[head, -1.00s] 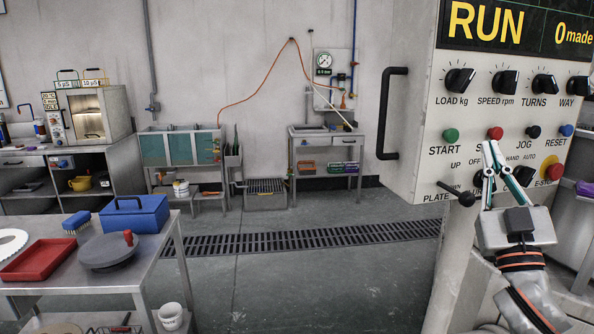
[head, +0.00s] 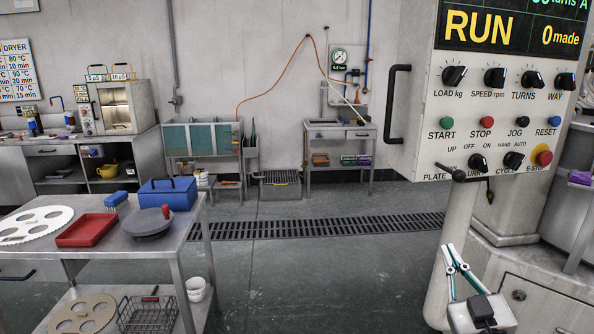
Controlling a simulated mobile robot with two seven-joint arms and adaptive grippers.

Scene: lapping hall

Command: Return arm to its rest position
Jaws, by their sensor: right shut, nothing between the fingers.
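My right gripper (head: 453,260) is low at the right of the head view, in front of the machine's pale base. Its fingers point up and come together at the tips, with nothing between them. It is well below the control panel (head: 470,120) and apart from its knobs and buttons. The display (head: 478,30) reads RUN and 0 made. The plate lever (head: 459,175) sticks out at the panel's lower left, above the gripper. My left gripper is not in view.
A steel table (head: 127,238) at the left holds a red tray (head: 87,230), a blue box (head: 168,194) and a grey disc (head: 146,223). A wire basket (head: 147,315) sits on its lower shelf. The floor (head: 320,275) between table and machine is clear.

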